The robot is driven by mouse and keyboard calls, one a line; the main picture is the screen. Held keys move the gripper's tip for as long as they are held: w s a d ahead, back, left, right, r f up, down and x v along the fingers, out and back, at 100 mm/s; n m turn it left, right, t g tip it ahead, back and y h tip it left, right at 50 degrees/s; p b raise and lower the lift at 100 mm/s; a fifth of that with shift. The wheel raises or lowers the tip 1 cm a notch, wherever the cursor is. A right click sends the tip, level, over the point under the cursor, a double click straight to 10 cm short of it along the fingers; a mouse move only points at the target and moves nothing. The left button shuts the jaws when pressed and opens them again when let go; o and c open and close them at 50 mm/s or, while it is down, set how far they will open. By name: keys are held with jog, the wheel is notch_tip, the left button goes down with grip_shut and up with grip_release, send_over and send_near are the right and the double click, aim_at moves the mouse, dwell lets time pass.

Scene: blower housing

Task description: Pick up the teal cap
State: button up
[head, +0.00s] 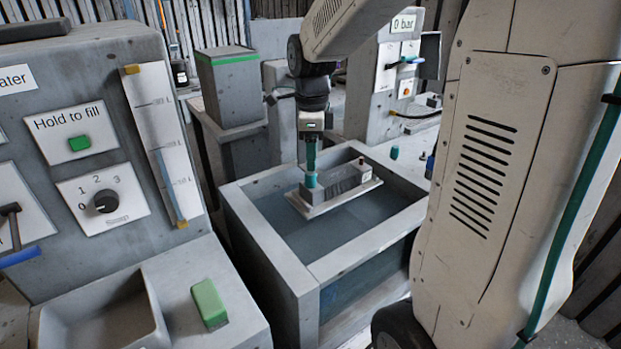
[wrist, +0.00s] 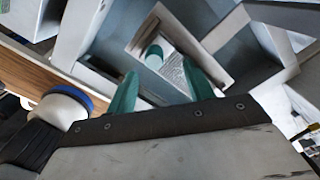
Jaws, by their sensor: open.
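A grey block-like housing (head: 345,182) on a pale plate sits in the open tank (head: 373,240). A teal cap (head: 311,181) shows at its left end, just below my gripper (head: 311,168). In the wrist view, the teal cap (wrist: 155,52) is a rounded teal shape on the housing, beyond and between the fingertips. My gripper (wrist: 159,70) is open there, its two teal fingers spread and nothing between them. I cannot tell the exact gap to the cap. Another small teal piece (head: 394,152) stands on the tank's right side.
The tank's raised grey walls surround the housing. A control panel (head: 75,135) with a green button stands at left, with a green block (head: 209,303) on its ledge. A grey bin (head: 229,88) and a gauge panel (head: 400,60) stand behind. A blue-rimmed white round thing (wrist: 65,103) shows in the wrist view.

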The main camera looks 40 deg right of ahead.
aim_at(311, 174)
jog(key=f, duration=0.5)
jog(key=shift+s+a+f, duration=0.2)
jog(key=shift+s+a, duration=0.1)
jog(key=shift+a, duration=0.05)
jog(key=shift+c, duration=0.3)
jog(key=c, duration=1)
jog(key=shift+r, duration=0.1)
jog(key=shift+r, duration=0.55)
notch_tip(311, 174, up, 2)
jog(key=shift+r, duration=0.2)
jog(key=s+d, duration=0.3)
jog(key=s, duration=0.4)
jog(key=s+d+r, duration=0.1)
jog(key=s+d, duration=0.3)
jog(key=s, duration=0.3)
jog(key=shift+d+r, duration=0.2)
jog(key=shift+d, duration=0.05)
